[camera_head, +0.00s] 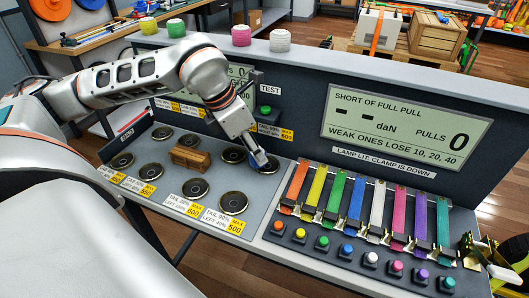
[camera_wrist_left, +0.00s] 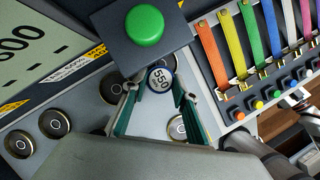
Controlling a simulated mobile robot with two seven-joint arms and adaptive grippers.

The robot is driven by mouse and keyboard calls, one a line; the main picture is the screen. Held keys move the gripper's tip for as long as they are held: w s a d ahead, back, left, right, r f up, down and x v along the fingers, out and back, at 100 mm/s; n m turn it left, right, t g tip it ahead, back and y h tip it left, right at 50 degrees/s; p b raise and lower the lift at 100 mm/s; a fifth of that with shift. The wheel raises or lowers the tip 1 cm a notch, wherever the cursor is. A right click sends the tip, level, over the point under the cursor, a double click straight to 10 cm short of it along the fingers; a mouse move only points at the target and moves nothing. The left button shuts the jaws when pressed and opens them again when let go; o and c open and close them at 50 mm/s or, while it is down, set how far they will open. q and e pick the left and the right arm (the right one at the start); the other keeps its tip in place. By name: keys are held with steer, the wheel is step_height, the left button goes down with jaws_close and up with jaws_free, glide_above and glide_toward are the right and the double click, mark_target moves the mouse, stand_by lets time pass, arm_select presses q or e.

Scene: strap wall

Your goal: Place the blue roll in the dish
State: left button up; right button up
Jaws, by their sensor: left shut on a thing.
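My left gripper (camera_head: 262,163) is low over the back right of the dish panel, its fingers closed around a small round blue-rimmed thing (camera_head: 270,167). In the left wrist view the blue roll (camera_wrist_left: 160,79) shows between the fingertips, with a pale top marked 550. The grip covers part of its sides. Several dark round dishes with brass-coloured rims are set in the panel; one dish (camera_head: 233,155) is just left of the gripper and another (camera_head: 233,203) is nearer the front. I cannot tell whether the roll touches a dish.
A wooden block (camera_head: 191,158) sits among the dishes. A green button (camera_head: 265,111) on a dark box stands close behind the gripper. Coloured straps (camera_head: 350,207) and buttons lie to the right. Yellow, green, pink and white rolls stand on the top ledge (camera_head: 310,57).

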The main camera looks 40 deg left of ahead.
mark_target(263, 150)
arm_select(q)
steer(key=w+f, duration=0.1)
steer(key=w+d+f, duration=0.1)
steer(key=shift+w+d+f, duration=0.1)
steer(key=shift+w+d, duration=0.05)
steer(key=shift+w, duration=0.15)
steer(key=shift+s, duration=0.1)
steer(key=o, duration=1.1)
steer(key=shift+f, duration=0.15)
